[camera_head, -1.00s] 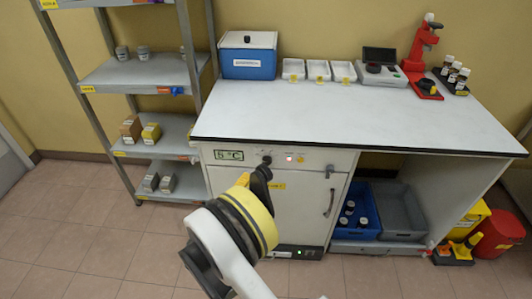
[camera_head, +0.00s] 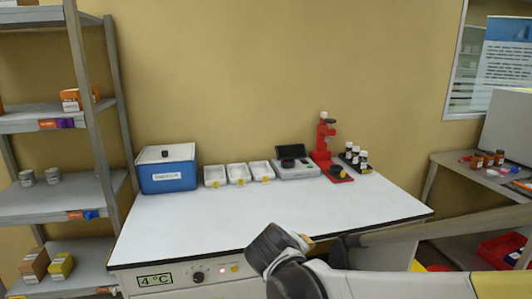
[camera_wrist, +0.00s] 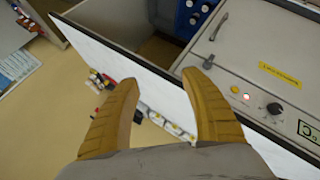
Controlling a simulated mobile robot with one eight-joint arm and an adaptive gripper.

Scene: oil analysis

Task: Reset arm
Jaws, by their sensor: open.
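My gripper (camera_wrist: 164,78) shows in the wrist view as two yellow, ridged fingers spread apart. It is open, with nothing between the fingertips. The picture there is turned over, with the white bench top (camera_wrist: 105,55) behind the fingers. In the head view, my arm reaches in from the lower right, and its dark joint is in front of the bench's front edge. The fingers cannot be made out clearly there.
The white bench (camera_head: 265,220) carries a blue cooler box (camera_head: 168,178), white trays (camera_head: 238,174), a grey instrument (camera_head: 297,170), a red stand (camera_head: 323,140) and bottles (camera_head: 355,156). Its front middle is clear. Shelves (camera_head: 95,188) stand left; another bench (camera_head: 450,162) stands right.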

